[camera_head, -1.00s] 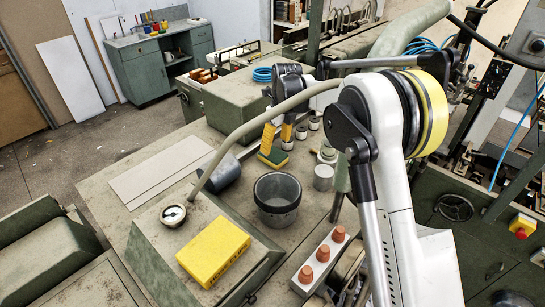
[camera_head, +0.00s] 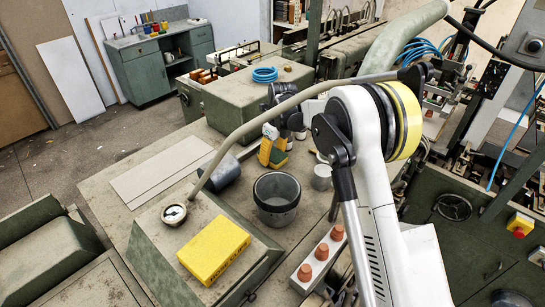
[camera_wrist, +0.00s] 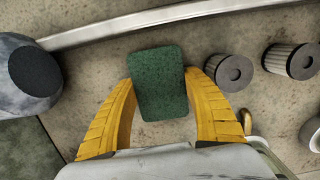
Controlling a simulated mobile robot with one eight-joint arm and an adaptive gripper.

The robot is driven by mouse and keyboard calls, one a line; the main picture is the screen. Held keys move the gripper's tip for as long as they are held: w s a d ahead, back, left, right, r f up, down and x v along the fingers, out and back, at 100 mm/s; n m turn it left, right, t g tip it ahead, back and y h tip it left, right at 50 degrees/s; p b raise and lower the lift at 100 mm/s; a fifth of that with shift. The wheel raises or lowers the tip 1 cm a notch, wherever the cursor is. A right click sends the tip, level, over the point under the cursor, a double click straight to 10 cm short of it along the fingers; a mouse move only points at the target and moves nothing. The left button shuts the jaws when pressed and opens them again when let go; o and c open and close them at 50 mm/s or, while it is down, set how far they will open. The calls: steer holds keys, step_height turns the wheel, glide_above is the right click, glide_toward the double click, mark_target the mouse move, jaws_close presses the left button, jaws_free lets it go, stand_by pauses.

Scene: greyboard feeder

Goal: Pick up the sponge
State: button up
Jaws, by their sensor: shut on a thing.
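The sponge (camera_wrist: 158,88) fills the space between the two yellow fingers of my gripper (camera_wrist: 160,78) in the wrist view, its dark green face toward the camera. The fingers touch its left and right sides, so my gripper is shut on it. The sponge shows there as a small yellow and green piece (camera_head: 278,157) at the fingers. The exact gap between sponge and table is hard to tell.
A dark grey pot (camera_head: 277,213) stands in front of my gripper. A larger yellow block (camera_head: 213,250) lies on a sloped green box beside a round gauge (camera_head: 174,213). A curved pipe (camera_head: 250,122) passes close by.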

mark_target(272, 153)
step_height(272, 153, up, 10)
steer(key=shift+r, duration=0.1)
stand_by(0.4)
